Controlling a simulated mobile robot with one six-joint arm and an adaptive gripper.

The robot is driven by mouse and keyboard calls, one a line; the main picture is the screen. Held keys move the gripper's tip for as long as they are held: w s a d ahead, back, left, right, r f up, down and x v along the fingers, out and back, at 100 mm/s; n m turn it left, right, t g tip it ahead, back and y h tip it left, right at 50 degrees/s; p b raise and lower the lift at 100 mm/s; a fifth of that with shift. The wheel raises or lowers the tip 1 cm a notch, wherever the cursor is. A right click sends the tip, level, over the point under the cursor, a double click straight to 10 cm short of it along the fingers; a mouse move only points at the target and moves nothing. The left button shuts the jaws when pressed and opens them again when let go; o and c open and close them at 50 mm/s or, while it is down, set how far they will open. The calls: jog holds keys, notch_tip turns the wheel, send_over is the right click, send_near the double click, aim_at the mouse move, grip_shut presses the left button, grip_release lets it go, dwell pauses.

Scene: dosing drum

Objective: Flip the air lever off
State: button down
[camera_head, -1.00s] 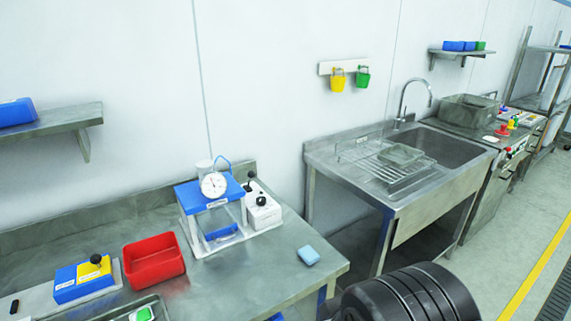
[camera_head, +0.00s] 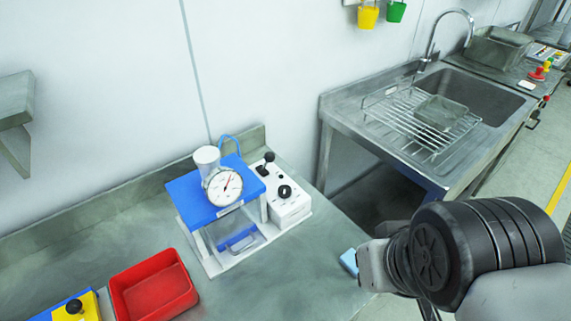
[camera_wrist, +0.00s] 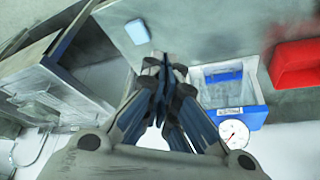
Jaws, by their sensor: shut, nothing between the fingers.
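A white control box (camera_head: 290,205) stands on the steel bench, against the right side of a blue-topped press (camera_head: 190,197) with a dial gauge (camera_head: 225,187). A black-knobbed lever (camera_head: 267,160) rises from the box's rear part, and a round black knob (camera_head: 285,191) sits nearer its front. My gripper (camera_wrist: 166,65) is shut and empty in the wrist view, above the bench beside the press. The fingers hide part of the view there, and I cannot make out the lever. In the head view my arm is at lower right, apart from the box.
A blue sponge (camera_head: 349,262) lies near the bench's right edge, close to my arm in the picture. A red bin (camera_head: 152,287) stands left of the press. A sink (camera_head: 480,95) with a wire rack is beyond a gap at right. Bench in front of the press is bare.

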jog(key=w+a+f+m+g+y+p, duration=0.2)
jog(key=w+a+m+y+p, duration=0.2)
jog(key=w+a+m+y, duration=0.75)
jog(key=w+d+f+m+t+h+p, duration=0.1)
jog(key=w+d+f+m+t, duration=0.2)
jog(key=m, duration=0.4)
jog(key=w+d+f+m+t+h+p, duration=0.1)
jog(key=w+d+f+m+t, duration=0.2)
jog(key=w+d+m, duration=0.3)
jog(key=w+m+t, duration=0.1)
jog(key=w+m, duration=0.1)
jog(key=shift+w+t+h+p, duration=0.3)
jog(key=shift+h+p, duration=0.05)
jog(key=shift+m, duration=0.25)
jog(key=b, duration=0.3)
send_near(266, 163)
jog(key=f, duration=0.2)
jog(key=d+f, duration=0.1)
jog(key=f, duration=0.1)
jog(key=shift+s, duration=0.3)
jog(key=shift+w+a+r, duration=0.6)
jog(key=shift+w+a, duration=0.15)
jog(key=shift+w, duration=0.15)
jog(key=shift+w+a+r, duration=0.3)
jog(key=shift+w+a, duration=0.1)
jog(key=shift+w, duration=0.05)
